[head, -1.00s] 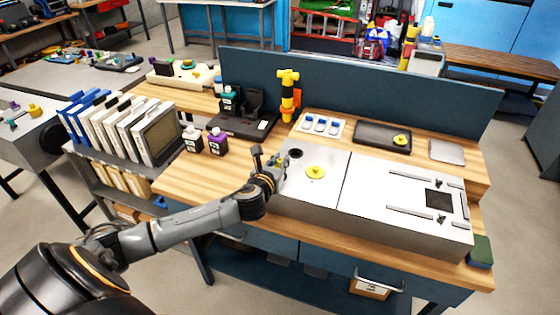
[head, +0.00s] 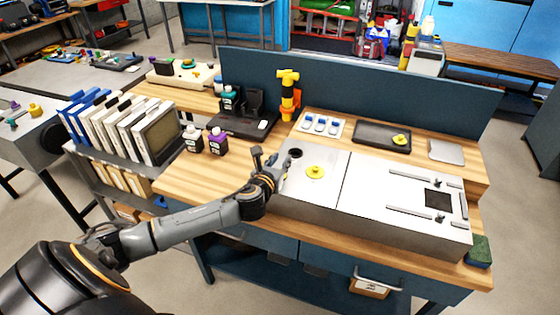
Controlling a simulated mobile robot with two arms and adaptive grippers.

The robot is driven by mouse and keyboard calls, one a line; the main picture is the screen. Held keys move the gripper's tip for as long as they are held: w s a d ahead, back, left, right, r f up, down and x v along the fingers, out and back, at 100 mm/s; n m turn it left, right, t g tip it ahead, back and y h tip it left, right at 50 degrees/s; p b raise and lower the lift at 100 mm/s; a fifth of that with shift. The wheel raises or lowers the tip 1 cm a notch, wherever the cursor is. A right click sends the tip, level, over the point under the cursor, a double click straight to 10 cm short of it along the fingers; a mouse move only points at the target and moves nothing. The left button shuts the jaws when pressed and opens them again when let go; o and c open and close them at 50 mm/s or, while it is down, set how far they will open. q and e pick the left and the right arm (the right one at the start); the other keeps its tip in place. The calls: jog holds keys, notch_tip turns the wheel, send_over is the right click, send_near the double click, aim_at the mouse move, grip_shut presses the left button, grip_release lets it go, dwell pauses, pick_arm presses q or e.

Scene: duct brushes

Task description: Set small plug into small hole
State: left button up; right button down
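A white-topped metal box (head: 375,175) stands on the wooden bench. A dark round hole (head: 295,153) is open in its top, near the back left corner. A yellow round plug with a knob (head: 316,172) sits on the top, right of and in front of that hole; whether it is in a hole is hidden. Another yellow plug (head: 400,140) lies in a black tray behind the box. My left gripper (head: 278,163) is at the box's left end, just left of the open hole. Its fingers are too small to read, and anything between them cannot be made out. My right gripper is out of view.
A blue panel (head: 370,88) closes the bench's back. An orange and yellow tool (head: 288,95) stands behind the box. Dark bottles (head: 217,142) stand left of my gripper. A square opening (head: 439,199) with rails is at the box's right. Bare wood lies at front left.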

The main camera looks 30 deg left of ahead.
pick_arm(q)
jog(key=shift+s+d+r+p, duration=0.15)
jog(key=shift+s+r+p, duration=0.1)
jog(key=shift+s+p, duration=0.25)
jog(key=shift+p+v, duration=1.05)
jog(key=shift+v, duration=1)
jog(key=p+v, duration=0.2)
jog(key=v, duration=0.4)
jog(key=shift+f+p, duration=0.1)
jog(key=shift+p, duration=0.25)
